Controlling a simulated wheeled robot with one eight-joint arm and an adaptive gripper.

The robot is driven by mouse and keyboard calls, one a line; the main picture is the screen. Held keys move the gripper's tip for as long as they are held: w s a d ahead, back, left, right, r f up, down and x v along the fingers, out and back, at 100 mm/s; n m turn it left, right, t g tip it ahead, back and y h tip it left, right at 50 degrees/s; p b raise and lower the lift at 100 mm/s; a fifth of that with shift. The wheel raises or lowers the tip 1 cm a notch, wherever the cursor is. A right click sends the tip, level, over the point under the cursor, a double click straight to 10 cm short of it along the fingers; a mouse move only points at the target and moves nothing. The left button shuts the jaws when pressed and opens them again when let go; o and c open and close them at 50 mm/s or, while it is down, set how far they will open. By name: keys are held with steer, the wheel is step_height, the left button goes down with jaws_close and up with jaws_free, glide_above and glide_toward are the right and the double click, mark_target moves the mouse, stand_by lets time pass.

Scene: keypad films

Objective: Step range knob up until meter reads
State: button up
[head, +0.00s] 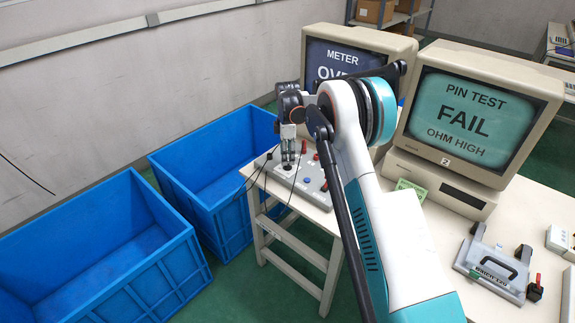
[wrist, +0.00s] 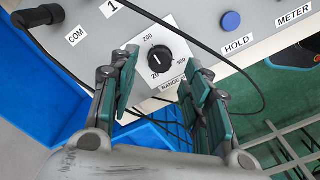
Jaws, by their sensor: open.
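The black range knob (wrist: 161,59) sits on a white dial plate marked 20, 200 and 900 in the wrist view. Its white pointer line seems to point up and left, toward 200. My gripper (wrist: 160,92) is open, with its teal finger pads to either side and in front of the knob, apart from it. In the head view my gripper (head: 288,165) is over the grey meter panel (head: 312,187), which hides the knob. The meter monitor (head: 326,60) reads "METER OV", with the rest hidden behind my arm.
A blue HOLD button (wrist: 231,20) is right of the dial. Black cables cross near it. A second monitor (head: 461,115) reads "PIN TEST FAIL OHM HIGH". Blue crates (head: 110,262) stand left of the table (head: 322,208). A grey handled fixture (head: 492,270) lies at right.

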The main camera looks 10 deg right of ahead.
mark_target(288, 166)
steer(key=shift+f+b, duration=0.45)
steer(key=shift+f, duration=1.4)
jaws_close()
